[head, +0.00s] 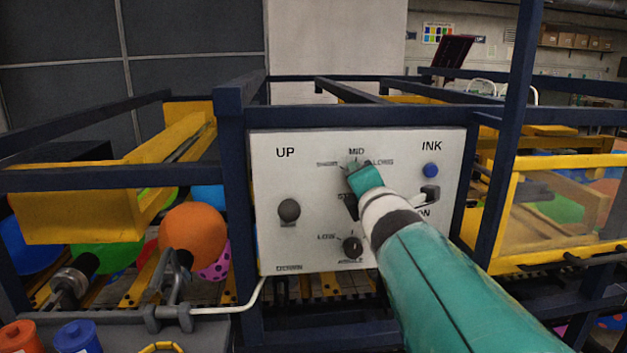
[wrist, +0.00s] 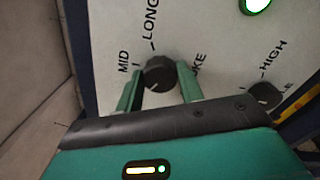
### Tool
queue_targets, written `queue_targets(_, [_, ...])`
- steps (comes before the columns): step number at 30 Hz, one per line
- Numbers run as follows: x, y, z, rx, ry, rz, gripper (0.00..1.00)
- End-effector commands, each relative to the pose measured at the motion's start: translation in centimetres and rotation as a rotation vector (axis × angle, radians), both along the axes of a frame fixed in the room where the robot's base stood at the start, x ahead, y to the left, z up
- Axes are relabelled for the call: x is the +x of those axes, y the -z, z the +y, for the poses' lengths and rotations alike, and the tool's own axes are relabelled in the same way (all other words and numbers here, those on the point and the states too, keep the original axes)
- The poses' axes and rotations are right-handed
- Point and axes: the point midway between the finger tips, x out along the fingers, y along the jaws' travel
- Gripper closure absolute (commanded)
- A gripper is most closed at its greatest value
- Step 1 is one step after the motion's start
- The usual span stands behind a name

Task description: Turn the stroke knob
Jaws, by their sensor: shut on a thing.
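The stroke knob (wrist: 158,74) is a round black knob on the white control panel (head: 315,200), with MID, LONG and partly covered STROKE lettering around it in the wrist view. My gripper (wrist: 157,82) has one green finger on each side of the knob and is shut on it. Its pointer mark is too dim to read. In the head view my gripper (head: 362,178) reaches the panel's upper middle, below the SHORT, MID and LONG marks, and hides most of the knob and the STROKE label.
A second black knob (head: 352,247) with LOW and HIGH marks sits below. A dark round control (head: 289,210) is on the left between UP and DOWN. A blue INK button (head: 431,170) and a lever switch (head: 430,193) are on the right. Dark blue frame bars surround the panel.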

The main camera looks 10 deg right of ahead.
Motion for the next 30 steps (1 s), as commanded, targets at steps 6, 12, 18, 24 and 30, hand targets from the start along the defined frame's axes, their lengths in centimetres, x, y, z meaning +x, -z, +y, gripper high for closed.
queue_targets(6, [0.0, 0.0, 0.0, -0.008, 0.000, -0.001, 0.85])
queue_targets(12, [0.0, 0.0, 0.0, -0.007, 0.000, -0.001, 0.59])
queue_targets(18, [0.0, 0.0, 0.0, -0.006, 0.000, -0.001, 0.41])
queue_targets(24, [-0.1, 0.0, 0.0, -0.006, 0.000, -0.001, 0.41])
queue_targets(30, [-1.9, -0.1, 0.1, -0.008, -0.001, -0.003, 0.41])
